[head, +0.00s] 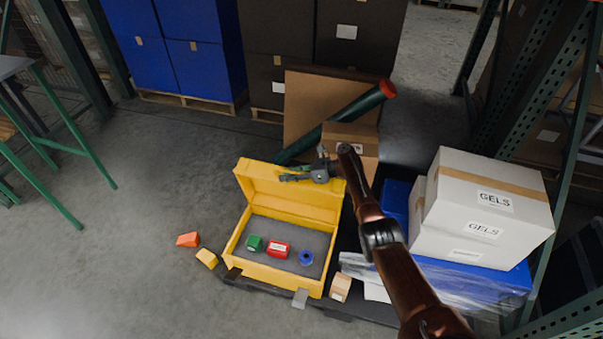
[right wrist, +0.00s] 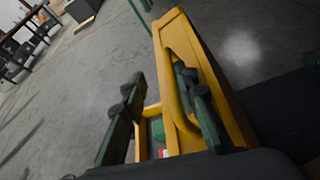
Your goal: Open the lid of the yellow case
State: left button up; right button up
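Inside on a grey floor lie a green block (head: 255,243), a red block (head: 278,249) and a blue ring-shaped piece (head: 306,258). My right gripper (head: 298,172) is at the lid's upper edge. In the right wrist view, its two green fingers (right wrist: 160,76) are spread apart. One finger is beside or within the lid's yellow handle (right wrist: 178,85); the other is apart from it. Exact contact is unclear. My left gripper is not in view.
An orange piece (head: 188,240) and a yellow piece (head: 207,258) lie on the floor left of the case. White GELS boxes (head: 485,205) stand on the right. Brown cardboard (head: 306,105) and a dark green tube (head: 335,128) are behind. The left floor is largely clear.

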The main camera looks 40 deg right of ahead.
jog(key=v, duration=1.1)
jog(key=shift+s+d, duration=0.2)
